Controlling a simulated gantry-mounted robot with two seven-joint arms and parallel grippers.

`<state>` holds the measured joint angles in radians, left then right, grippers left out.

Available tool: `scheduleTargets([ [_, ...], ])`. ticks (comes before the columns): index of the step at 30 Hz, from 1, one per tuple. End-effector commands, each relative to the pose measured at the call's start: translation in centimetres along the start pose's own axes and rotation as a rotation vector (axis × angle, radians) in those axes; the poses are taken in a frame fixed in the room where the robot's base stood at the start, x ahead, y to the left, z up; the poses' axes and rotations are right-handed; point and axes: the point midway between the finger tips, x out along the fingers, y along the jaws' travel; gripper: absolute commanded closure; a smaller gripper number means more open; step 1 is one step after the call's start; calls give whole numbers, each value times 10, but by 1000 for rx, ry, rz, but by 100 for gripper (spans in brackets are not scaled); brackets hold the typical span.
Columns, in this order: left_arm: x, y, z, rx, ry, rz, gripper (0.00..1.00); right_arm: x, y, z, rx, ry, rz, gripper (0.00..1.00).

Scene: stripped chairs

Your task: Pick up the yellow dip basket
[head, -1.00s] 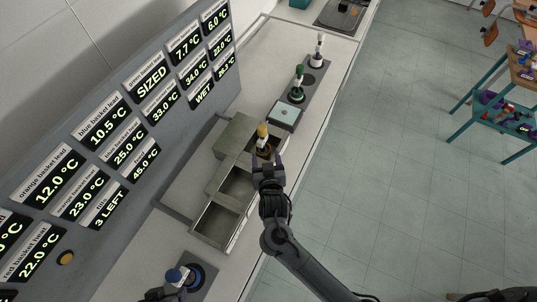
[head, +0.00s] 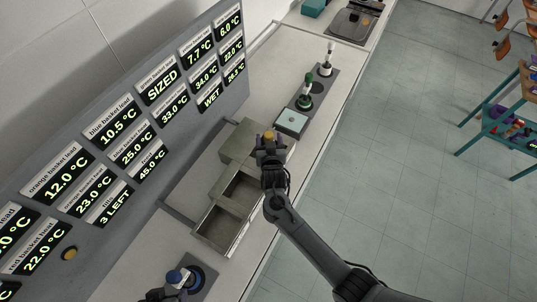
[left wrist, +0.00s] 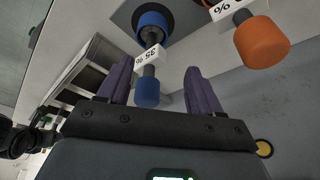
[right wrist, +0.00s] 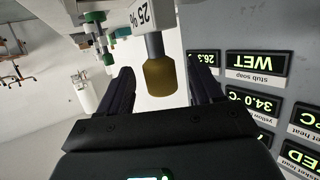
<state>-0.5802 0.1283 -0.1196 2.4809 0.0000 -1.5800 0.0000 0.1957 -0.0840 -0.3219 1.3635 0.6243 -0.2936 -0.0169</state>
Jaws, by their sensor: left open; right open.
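The yellow dip basket shows its yellow knob (head: 269,135) in the head view, at the far end of the row of metal tanks, mostly hidden behind my right gripper (head: 266,146). In the right wrist view its yellow handle (right wrist: 160,76), with a white "25 %" tag, stands between the fingers of my right gripper (right wrist: 160,90). The fingers are open, with a gap visible on each side of the handle. My left gripper (left wrist: 165,90) is open near the blue dip basket (left wrist: 147,88), whose handle lies between its fingers.
Open metal tanks (head: 219,228) stand along the bench beside the sloped display panel (head: 110,150). Beyond them are a pale blue-topped block (head: 291,121), a green-handled basket (head: 306,88) and a white-handled one (head: 329,55). An orange handle (left wrist: 262,42) is near my left gripper.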

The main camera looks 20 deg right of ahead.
Motion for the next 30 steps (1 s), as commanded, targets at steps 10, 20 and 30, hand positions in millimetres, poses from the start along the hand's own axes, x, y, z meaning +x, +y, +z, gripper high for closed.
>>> scheduleTargets([
  [10, -1, 1, -1, -5, 1, 4, 35, 17, 0, 1, 0, -1, -1, 35],
  [20, -1, 3, -1, -13, 2, 10, 35, 17, 0, 1, 0, -1, -1, 65],
  [30, -1, 2, -1, -8, 1, 7, 35, 16, 0, 1, 0, -1, -1, 100],
])
